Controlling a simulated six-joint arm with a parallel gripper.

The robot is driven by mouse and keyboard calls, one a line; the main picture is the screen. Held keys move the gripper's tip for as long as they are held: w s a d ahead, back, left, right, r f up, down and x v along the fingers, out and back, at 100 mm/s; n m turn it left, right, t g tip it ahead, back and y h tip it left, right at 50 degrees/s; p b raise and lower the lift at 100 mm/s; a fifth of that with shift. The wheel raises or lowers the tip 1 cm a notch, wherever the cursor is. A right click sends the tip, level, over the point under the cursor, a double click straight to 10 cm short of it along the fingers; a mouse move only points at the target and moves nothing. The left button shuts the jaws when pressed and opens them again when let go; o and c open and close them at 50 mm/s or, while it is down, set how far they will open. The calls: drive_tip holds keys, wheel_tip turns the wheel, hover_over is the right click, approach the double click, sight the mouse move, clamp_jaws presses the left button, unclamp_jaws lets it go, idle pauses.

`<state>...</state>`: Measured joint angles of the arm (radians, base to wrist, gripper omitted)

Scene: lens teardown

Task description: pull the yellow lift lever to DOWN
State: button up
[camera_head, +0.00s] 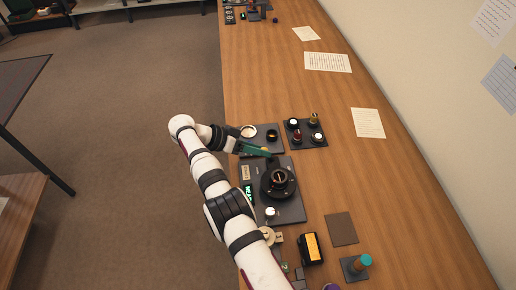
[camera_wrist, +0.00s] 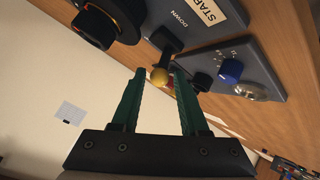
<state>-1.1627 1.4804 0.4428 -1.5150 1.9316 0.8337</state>
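The lift lever is in the wrist view, with a round yellow knob (camera_wrist: 159,76) on a dark stem that runs up to a grey plate marked DOWN (camera_wrist: 179,18). My gripper (camera_wrist: 159,73) is open, with one green finger on each side of the knob. The knob lies between the fingertips, and I see a gap on at least the left side. In the head view my gripper (camera_head: 257,150) is over the far edge of the lens station (camera_head: 292,207). The lever cannot be made out clearly there.
Beside the lever, a grey panel carries a blue knob (camera_wrist: 231,70). A black round unit with an orange ring (camera_wrist: 95,26) is at the upper left. In the head view, a knob panel (camera_head: 318,146) stands right of my gripper, and an orange-black box (camera_head: 309,248) stands nearer.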

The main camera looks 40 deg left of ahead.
drive_tip(key=shift+o, duration=0.7)
drive_tip(key=shift+r, duration=0.35)
drive_tip(key=w+d+r, duration=0.3)
drive_tip(key=d+r, duration=0.7)
drive_tip(key=d, duration=0.1)
drive_tip(key=shift+w+r, duration=0.15)
drive_tip(key=shift+w, duration=0.05)
